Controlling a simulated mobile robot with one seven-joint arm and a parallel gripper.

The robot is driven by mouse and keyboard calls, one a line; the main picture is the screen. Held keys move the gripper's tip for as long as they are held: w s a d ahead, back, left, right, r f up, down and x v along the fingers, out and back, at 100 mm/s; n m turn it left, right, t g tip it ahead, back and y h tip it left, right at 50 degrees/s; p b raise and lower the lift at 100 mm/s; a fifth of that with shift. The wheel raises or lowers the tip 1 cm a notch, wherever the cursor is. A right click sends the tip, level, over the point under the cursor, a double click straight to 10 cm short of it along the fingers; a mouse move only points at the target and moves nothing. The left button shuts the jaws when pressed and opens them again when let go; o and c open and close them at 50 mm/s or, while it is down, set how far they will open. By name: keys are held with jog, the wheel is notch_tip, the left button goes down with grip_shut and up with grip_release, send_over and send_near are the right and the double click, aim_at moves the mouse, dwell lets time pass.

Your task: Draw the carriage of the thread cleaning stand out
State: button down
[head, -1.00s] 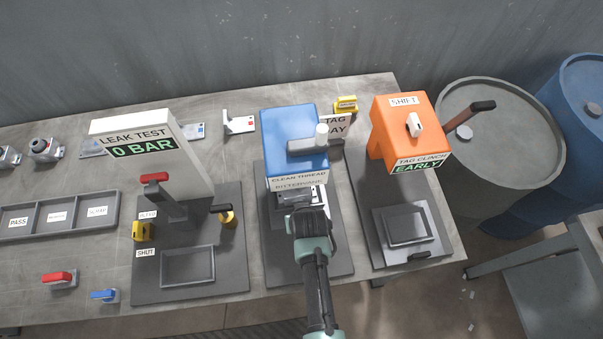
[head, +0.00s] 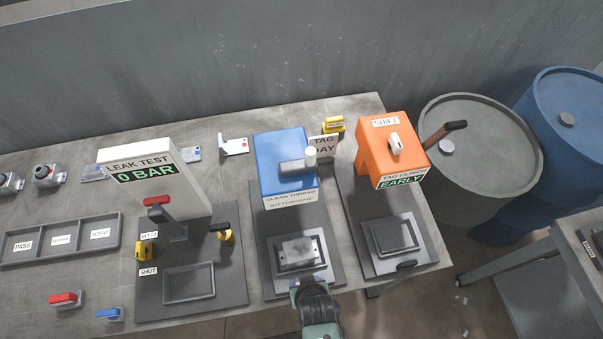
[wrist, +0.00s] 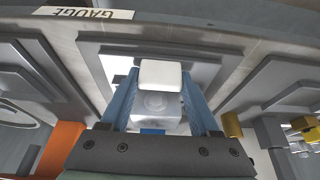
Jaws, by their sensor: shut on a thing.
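The thread cleaning stand is a blue housing (head: 285,165) labelled CLEAN THREAD, on a dark base plate, in the head view. Its carriage (head: 277,264), a dark tray, lies out in front of the housing, near the front of the plate. A grey metal part (head: 299,253) with dark holes lies in the carriage. My gripper (head: 310,286) is at the carriage's front edge, shut on its handle, which my fingers mostly hide there. In the wrist view a pale block shows between the blue fingers of my gripper (wrist: 160,76).
The leak test stand (head: 150,180), reading 0 BAR, is to the left. The orange tag clinch stand (head: 392,155) is close on the right. Grey (head: 480,150) and blue (head: 565,140) drums stand beyond the table's right end. Open floor shows before the table.

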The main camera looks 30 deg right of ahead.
jog(key=shift+s+a+f, duration=0.1)
jog(key=shift+s+a, duration=0.1)
jog(key=shift+s, duration=0.55)
jog(key=shift+c, duration=0.6)
grip_release()
jog(key=shift+r, duration=0.4)
jog(key=v, duration=1.2)
jog(key=shift+s, duration=0.2)
jog(key=shift+a+r, duration=0.1)
